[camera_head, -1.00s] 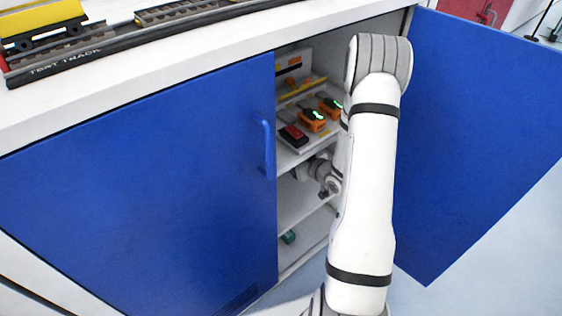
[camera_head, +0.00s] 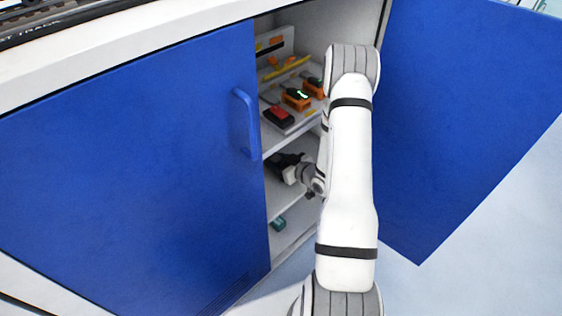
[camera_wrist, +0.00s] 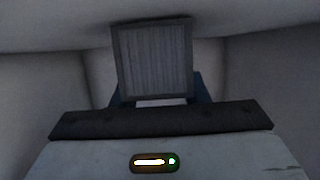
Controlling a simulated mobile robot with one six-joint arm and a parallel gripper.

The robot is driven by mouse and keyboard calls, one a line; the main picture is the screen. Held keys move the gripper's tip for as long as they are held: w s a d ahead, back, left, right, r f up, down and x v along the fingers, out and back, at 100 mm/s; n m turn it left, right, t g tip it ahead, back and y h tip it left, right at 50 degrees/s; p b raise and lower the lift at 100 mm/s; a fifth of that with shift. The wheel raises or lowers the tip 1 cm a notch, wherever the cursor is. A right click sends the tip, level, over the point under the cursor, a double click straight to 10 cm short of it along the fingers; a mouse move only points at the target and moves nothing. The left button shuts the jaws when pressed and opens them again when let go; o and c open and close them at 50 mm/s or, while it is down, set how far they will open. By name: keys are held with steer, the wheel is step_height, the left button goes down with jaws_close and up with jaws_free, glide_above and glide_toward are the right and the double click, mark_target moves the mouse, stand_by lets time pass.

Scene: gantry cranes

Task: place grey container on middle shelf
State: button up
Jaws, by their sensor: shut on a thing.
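A grey ribbed container (camera_wrist: 152,62) is at the top centre of the wrist view, held in front of my gripper (camera_wrist: 160,101). The fingers are mostly hidden there. In the head view my gripper (camera_head: 285,162) shows as a dark shape inside the open cabinet, above the middle shelf (camera_head: 286,193) and under the upper shelf. I cannot make out the container in that view. From these frames I cannot tell whether the container touches the middle shelf.
The upper shelf (camera_head: 300,123) bears a red-topped box (camera_head: 278,117) and orange devices (camera_head: 296,99). A teal object (camera_head: 279,224) is on the bottom level. A closed blue door (camera_head: 130,180) covers the left; an open blue door (camera_head: 460,130) stands at right. Cabinet walls are close.

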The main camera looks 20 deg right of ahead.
steer(key=shift+f, duration=0.25)
steer(key=o, duration=1.1)
steer(key=shift+r, duration=0.1)
steer(key=shift+c, duration=0.2)
steer(key=shift+r, duration=0.2)
steer(key=p+v, duration=0.2)
steer(key=v, duration=0.8)
steer(key=shift+s+d+r+p, duration=0.15)
steer(key=shift+s+d+p, duration=0.05)
steer(key=shift+s+p, duration=0.1)
steer(key=shift+s+d+r, duration=0.15)
steer(key=shift+s+r, duration=0.05)
steer(key=shift+s, duration=0.4)
